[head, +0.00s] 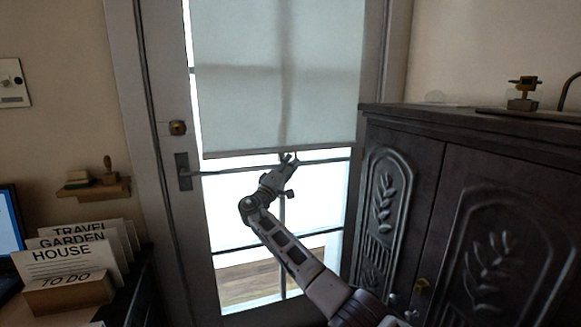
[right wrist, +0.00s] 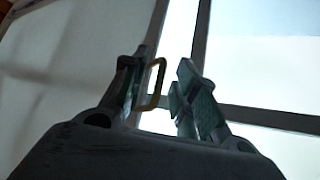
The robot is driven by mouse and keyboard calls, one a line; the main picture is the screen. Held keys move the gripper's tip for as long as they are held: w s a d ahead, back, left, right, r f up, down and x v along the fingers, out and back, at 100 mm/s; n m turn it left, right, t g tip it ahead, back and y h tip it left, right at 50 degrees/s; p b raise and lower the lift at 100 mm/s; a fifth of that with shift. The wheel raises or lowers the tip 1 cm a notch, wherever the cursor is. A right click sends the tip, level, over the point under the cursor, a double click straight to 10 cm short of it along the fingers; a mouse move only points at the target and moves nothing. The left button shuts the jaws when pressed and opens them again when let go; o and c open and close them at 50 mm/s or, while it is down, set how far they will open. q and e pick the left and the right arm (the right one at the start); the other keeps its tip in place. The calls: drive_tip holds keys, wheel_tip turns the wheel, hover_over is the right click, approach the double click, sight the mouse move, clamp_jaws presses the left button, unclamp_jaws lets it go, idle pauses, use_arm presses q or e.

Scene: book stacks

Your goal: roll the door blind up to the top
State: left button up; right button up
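The pale door blind (head: 235,105) hangs over the upper part of the glazed door, its lower edge just above the door handle's height. My right gripper (head: 288,158) is raised at the middle of that lower edge. In the right wrist view the blind (right wrist: 75,75) fills the left side. There the right gripper (right wrist: 165,85) is open, its two fingers apart. A yellow pull loop (right wrist: 157,82) shows between the fingers, close to the left one; I cannot tell whether it touches. My left gripper is not in view.
A dark carved cabinet (head: 470,210) stands close on the right of the door. A door handle (head: 183,172) is on the door's left side. A desk with a card holder (head: 70,292) is at lower left, and a small shelf (head: 95,190) is on the wall above.

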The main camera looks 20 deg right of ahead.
drive_tip(key=shift+w+d+r, duration=0.15)
drive_tip(key=shift+w+d, duration=0.1)
drive_tip(key=shift+d, duration=0.05)
drive_tip(key=shift+c, duration=0.4)
clamp_jaws()
